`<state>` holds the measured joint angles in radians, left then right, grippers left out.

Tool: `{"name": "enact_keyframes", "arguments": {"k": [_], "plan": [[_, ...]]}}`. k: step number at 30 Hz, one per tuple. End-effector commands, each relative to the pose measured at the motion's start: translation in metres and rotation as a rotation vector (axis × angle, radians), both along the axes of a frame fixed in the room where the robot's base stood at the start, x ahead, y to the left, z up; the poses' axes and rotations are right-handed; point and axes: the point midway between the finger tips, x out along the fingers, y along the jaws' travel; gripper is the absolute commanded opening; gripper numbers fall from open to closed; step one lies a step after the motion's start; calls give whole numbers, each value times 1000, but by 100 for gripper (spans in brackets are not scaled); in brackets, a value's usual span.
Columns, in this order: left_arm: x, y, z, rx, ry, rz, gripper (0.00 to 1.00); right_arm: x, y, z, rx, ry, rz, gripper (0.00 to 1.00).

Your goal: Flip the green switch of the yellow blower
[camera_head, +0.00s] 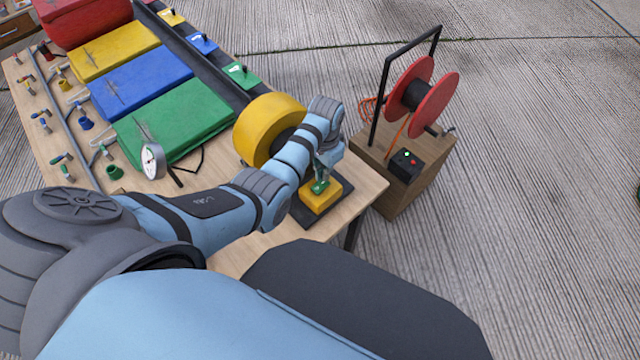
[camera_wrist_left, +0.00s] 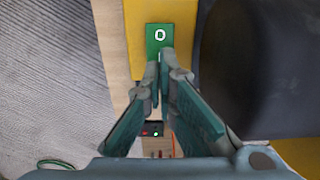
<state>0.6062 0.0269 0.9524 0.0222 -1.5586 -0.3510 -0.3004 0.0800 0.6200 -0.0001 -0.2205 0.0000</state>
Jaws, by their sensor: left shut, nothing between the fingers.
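The yellow blower (camera_head: 262,122) stands at the near right end of the wooden table, with a round yellow housing and a yellow block (camera_head: 324,201) beside it on a dark base. The green switch (camera_wrist_left: 160,36) shows in the wrist view as a green plate with a white 0 on the yellow surface. My left gripper (camera_wrist_left: 163,66) is shut and empty, its fingertips at the lower edge of the green plate; contact cannot be told. In the head view the left gripper (camera_head: 320,184) is over the yellow block, and it and the wrist hide most of the switch. My right gripper is not in view.
Green (camera_head: 178,122), blue (camera_head: 139,80) and yellow (camera_head: 113,50) folded packs lie on the table (camera_head: 270,237). A gauge (camera_head: 152,161) stands in front. A red cable reel (camera_head: 408,97) on a wooden box (camera_head: 425,168) stands right of the table. Open floor lies beyond.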

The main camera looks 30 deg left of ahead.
Motion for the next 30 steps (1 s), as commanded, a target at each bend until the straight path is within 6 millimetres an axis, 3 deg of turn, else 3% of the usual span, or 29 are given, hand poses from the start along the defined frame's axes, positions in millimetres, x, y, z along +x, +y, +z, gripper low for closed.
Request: {"name": "enact_keyframes", "arguments": {"k": [30], "plan": [[0, 0, -9, 0, 0, 0, 0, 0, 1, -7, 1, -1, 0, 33]]}}
